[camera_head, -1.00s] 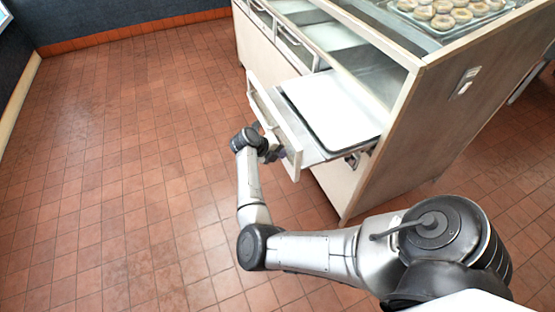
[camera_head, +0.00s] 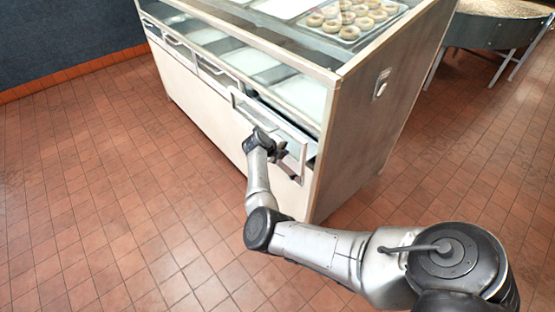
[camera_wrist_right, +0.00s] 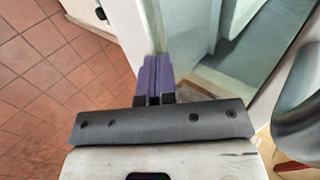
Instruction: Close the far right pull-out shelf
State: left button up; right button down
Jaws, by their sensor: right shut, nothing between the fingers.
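The far right pull-out shelf (camera_head: 292,130) is at the near end of the display cabinet. Its pale front still stands slightly out from the cabinet face, with a narrow gap at its right end. My right gripper (camera_head: 280,150) is against or very near the front's outer side; contact cannot be told for sure. In the right wrist view, the purple fingertips (camera_wrist_right: 154,68) are together with nothing between them, at the pale panel (camera_wrist_right: 138,22). The wrist hides part of the shelf front in the head view. My left gripper is not in view.
The cabinet (camera_head: 355,130) has several other shelf fronts to the left, which look flush. A tray of doughnuts (camera_head: 345,20) lies under its glass top. A round metal table (camera_head: 500,28) stands at the back right. The tiled floor (camera_head: 100,190) at left is clear.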

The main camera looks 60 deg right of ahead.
jog(key=s+d, duration=0.1)
jog(key=d, duration=0.1)
jog(key=s+d, duration=0.1)
jog(key=d, duration=0.3)
jog(key=shift+s+d, duration=0.4)
jog(key=shift+f, duration=0.1)
jog(key=shift+s, duration=0.1)
jog(key=shift+w+a, duration=0.2)
jog(key=shift+a, duration=0.05)
jog(key=a, duration=0.1)
jog(key=w+a+p, duration=0.1)
jog(key=a+r+p, duration=0.1)
jog(key=a, duration=0.1)
jog(key=shift+w, duration=0.35)
jog(key=p+v, duration=0.2)
jog(key=v, duration=0.7)
